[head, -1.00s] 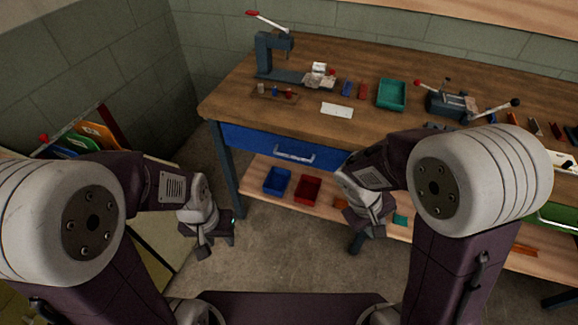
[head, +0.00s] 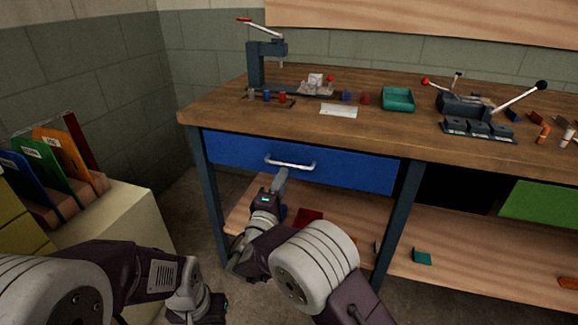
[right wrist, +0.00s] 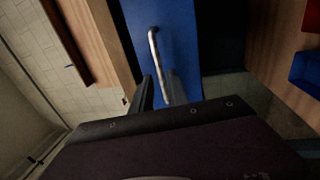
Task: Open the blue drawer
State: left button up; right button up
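The blue drawer (head: 345,172) sits under the workbench top, and its front looks flush with the frame. Its silver bar handle (head: 290,164) is on the front, left of centre. My right gripper (head: 282,176) is just below and in front of the handle. In the right wrist view, its two fingers (right wrist: 160,90) are apart, with the lower stretch of the handle (right wrist: 160,62) showing between them. I cannot tell whether they touch it. My left gripper (head: 208,306) hangs low at the bottom left, away from the drawer; its fingers are not clear.
A lower shelf (head: 440,262) and table legs (head: 400,215) are below. A cabinet with binders (head: 60,160) stands at the left.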

aim_at(289, 165)
jog(key=p+x, duration=0.1)
jog(key=x, duration=0.4)
jog(key=shift+r+p, duration=0.2)
jog(key=shift+p, duration=0.2)
jog(key=shift+w+d, duration=0.2)
jog(key=shift+w, duration=0.25)
jog(key=shift+f, duration=0.1)
grip_shut()
dwell(0.4)
